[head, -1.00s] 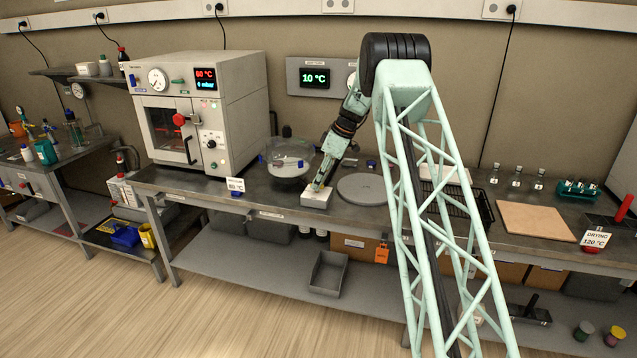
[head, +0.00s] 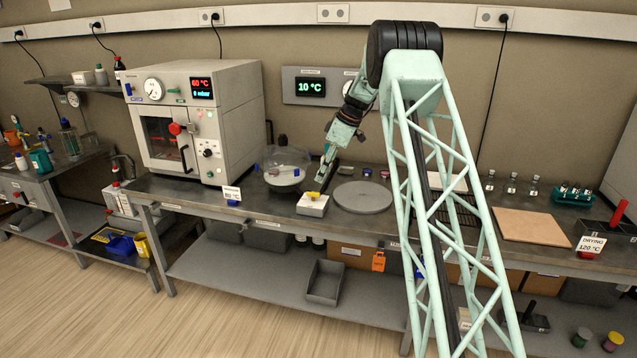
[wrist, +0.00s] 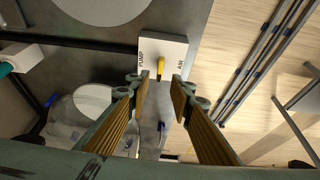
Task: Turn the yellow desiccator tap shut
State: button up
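The yellow tap (head: 314,194) sits on top of a white block (head: 312,207) near the bench's front edge. In the wrist view the yellow tap (wrist: 161,68) lies lengthwise between the labels PUMP and AIR on the white block (wrist: 163,48). My gripper (wrist: 161,84) is open and empty, its two fingers spread to either side of the tap's line; whether they touch it I cannot tell. In the head view my gripper (head: 324,176) points down just behind the block. The clear glass desiccator (head: 284,168) stands left of the block.
A round grey plate (head: 363,197) lies right of the block. A vacuum oven (head: 196,120) stands left on the bench, with a label card (head: 232,193) before it. A tan board (head: 533,227) and small bottles are farther right. A display on the wall (head: 311,87) reads 10 °C.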

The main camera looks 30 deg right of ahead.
jog(key=shift+v, duration=1.85)
jog(key=s+a+r+m+h, duration=0.1)
jog(key=s+a+r+m, duration=0.1)
jog(key=s+a+r, duration=1.1)
jog(key=s+a+r+m+h, duration=0.1)
jog(key=s+a+r+m, duration=0.2)
jog(key=s+a+r, duration=1)
jog(key=s+a+m, duration=0.1)
jog(key=s+a, duration=0.2)
jog(key=s, duration=1)
jog(key=s+a+m, duration=0.1)
jog(key=s+a, duration=0.1)
jog(key=s, duration=1.1)
jog(key=s+a+f+m, duration=0.1)
jog(key=s+f, duration=0.2)
jog(key=s, duration=0.6)
jog(key=s+a+f+m+t+h, duration=0.1)
jog(key=s+f, duration=0.2)
jog(key=s, duration=0.7)
jog(key=shift+f+m, duration=0.15)
jog(key=shift+m, duration=0.15)
